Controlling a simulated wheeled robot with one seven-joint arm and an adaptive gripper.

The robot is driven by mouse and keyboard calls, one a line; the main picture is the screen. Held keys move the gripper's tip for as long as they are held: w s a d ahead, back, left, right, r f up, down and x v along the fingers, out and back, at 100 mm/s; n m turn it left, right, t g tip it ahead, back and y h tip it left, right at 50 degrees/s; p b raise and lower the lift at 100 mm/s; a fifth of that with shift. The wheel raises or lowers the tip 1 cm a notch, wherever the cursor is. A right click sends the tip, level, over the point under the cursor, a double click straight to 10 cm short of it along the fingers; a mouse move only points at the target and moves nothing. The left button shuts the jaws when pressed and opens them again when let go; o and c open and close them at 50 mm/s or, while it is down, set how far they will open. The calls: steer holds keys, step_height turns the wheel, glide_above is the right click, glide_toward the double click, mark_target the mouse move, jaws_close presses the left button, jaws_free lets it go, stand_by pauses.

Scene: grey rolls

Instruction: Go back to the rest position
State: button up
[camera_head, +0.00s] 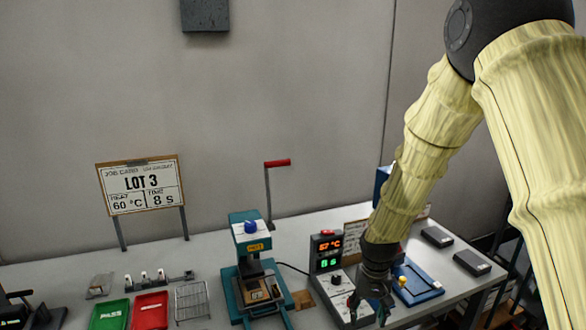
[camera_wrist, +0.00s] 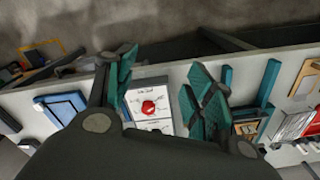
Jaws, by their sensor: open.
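My gripper (camera_head: 371,303) hangs at the end of my yellow-sleeved arm, over the right part of the bench. It is in front of the control box (camera_head: 329,262), which has red and green displays, and left of a blue tray (camera_head: 422,291). In the wrist view the two teal fingers of my gripper (camera_wrist: 163,88) are spread apart. Nothing is held between them. A white panel with a red knob (camera_wrist: 148,107) shows in the gap beyond. I cannot tell the exact height of the fingers above the bench.
A teal press (camera_head: 249,235) with a red-handled lever stands mid-bench. A job card (camera_head: 141,186) reads LOT 3, 60 °C, 8 s. Green (camera_head: 109,315) and red (camera_head: 150,311) bins and a wire rack (camera_head: 192,301) sit left. Dark blocks (camera_head: 472,262) lie right.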

steer(key=s+d+f+b, duration=0.1)
steer(key=s+f, duration=0.6)
steer(key=f, duration=0.4)
steer(key=s+d+f, duration=0.1)
steer(key=s+f, duration=0.6)
steer(key=f, duration=0.3)
steer(key=s+f+b, duration=0.1)
steer(key=s+f, duration=0.4)
steer(key=s, duration=0.5)
steer(key=s+d+f, duration=0.1)
steer(key=s+f, duration=0.4)
steer(key=s, duration=0.6)
steer(key=shift+s+d+n+b, duration=0.15)
steer(key=shift+d+n+b, duration=0.05)
steer(key=shift+n+b, duration=0.2)
steer(key=shift+f, duration=0.1)
